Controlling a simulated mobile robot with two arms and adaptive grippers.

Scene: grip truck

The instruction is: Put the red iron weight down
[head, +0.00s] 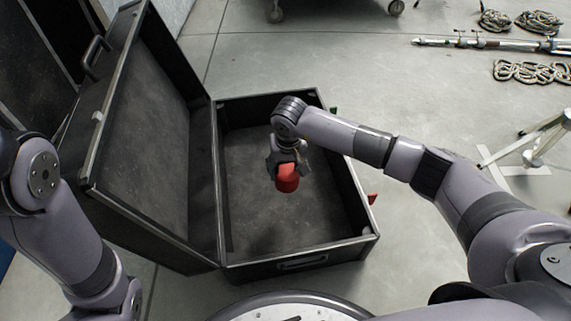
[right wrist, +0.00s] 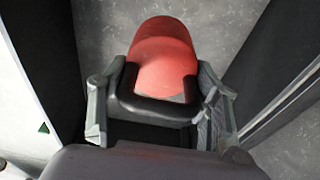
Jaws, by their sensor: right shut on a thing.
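The red iron weight (head: 288,180) is held in my right gripper (head: 286,166), over the inside of the open black case (head: 232,262). In the right wrist view the weight (right wrist: 163,58) sits between the two fingers of my right gripper (right wrist: 160,105), which are shut on it. The case floor shows grey around the weight; I cannot tell whether the weight touches it. My left arm comes in at the left edge of the head view; its gripper is not in view.
The case lid (head: 140,130) stands open on the left. The case floor around the weight is bare. Coiled ropes (head: 532,72) and a metal pole (head: 480,43) lie on the floor at the upper right. A tripod leg (head: 525,145) stands at the right.

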